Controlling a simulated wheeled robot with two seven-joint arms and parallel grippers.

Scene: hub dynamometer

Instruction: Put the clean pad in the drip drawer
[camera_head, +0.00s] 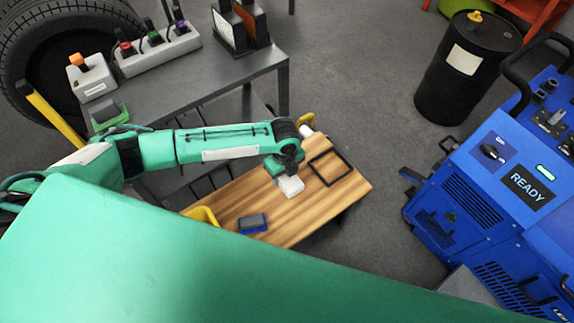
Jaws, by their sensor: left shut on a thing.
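The clean pad (291,187) shows as a small white block at the end of my left arm, over the wooden tabletop (226,207). My left gripper (287,174) is shut on it, seen from above, and its fingertips are mostly hidden. I cannot tell whether the pad still touches the wood. A thin black square frame (330,168) lies on the wood just right of the gripper. I cannot clearly make out the drip drawer; a grey flat part (468,287) shows low beside the blue machine (480,190). My right gripper is not in view.
A blue tray with a dark pad (253,223) and a yellow bin (203,214) are near the wooden table's front edge. A grey bench (240,75) stands behind my left arm. A black drum (465,70) stands at back right. Open floor separates the table from the machine.

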